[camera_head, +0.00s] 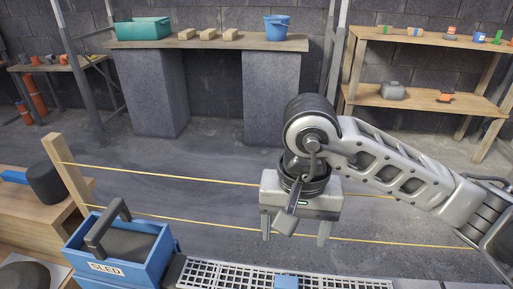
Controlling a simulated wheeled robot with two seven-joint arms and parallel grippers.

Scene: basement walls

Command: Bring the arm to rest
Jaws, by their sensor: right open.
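My right arm comes in from the right, and its gripper (296,236) hangs pointing down in the middle of the view. Its two fingers are apart with nothing seen between them. It is above the near side, over the pale grating (235,273) and in front of the yellow cords. My left gripper does not show.
A blue box marked SLED (112,262) with a grey handle stands at the lower left. A small blue block (286,282) is at the bottom edge. A wooden post (66,172) carries yellow cords across. A far bench holds a green bin (144,28) and a blue bucket (276,27).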

